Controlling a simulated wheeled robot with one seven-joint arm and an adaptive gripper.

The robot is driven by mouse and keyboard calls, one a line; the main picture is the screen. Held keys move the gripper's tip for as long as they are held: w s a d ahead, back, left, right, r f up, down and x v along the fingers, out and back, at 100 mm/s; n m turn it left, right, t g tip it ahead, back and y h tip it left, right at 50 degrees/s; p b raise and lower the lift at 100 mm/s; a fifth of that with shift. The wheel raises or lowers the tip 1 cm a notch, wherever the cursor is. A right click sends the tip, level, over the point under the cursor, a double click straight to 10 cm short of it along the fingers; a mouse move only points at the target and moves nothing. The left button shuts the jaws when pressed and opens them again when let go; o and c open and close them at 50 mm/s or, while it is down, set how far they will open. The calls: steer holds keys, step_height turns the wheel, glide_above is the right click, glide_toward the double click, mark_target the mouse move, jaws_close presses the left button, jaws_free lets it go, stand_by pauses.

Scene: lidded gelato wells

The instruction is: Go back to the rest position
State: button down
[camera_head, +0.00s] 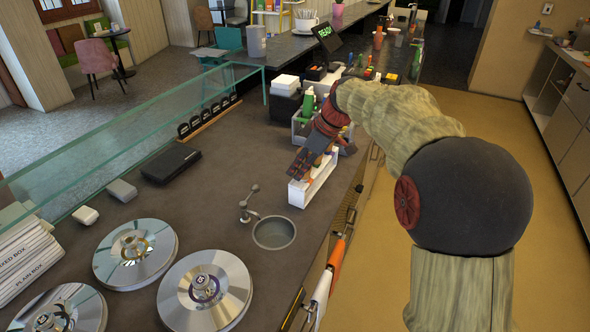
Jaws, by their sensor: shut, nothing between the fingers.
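My gripper (299,168) is at the end of my arm, which reaches in from the right over the counter. It points down and to the left above a white open holder (314,182) and partly hides it. The fingers are together with nothing seen between them. Round metal well lids with knobs sit in the counter at lower left: one lid (135,253), another lid (205,291) and a third lid (62,309) cut off by the picture edge.
A glass screen (120,150) runs along the counter's left edge. A dark flat box (171,163) and stacked boxes (25,255) stand left. Crowded bins and a lit screen (327,37) stand behind.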

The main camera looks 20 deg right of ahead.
steer(key=s+f+m+g+h, duration=0.15)
steer(key=s+f+m, duration=0.25)
steer(key=s+m, duration=0.6)
steer(key=s+a+r+t+h, duration=0.1)
steer(key=s+a+r+t, duration=0.1)
steer(key=s, duration=0.9)
steer(key=s+a+r+t+h, duration=0.1)
steer(key=s+a, duration=0.4)
steer(key=s, duration=0.6)
steer(key=shift+s+r+t, duration=0.3)
steer(key=shift+r+t, duration=0.05)
steer(key=shift+r, duration=0.3)
steer(key=shift+h, duration=0.25)
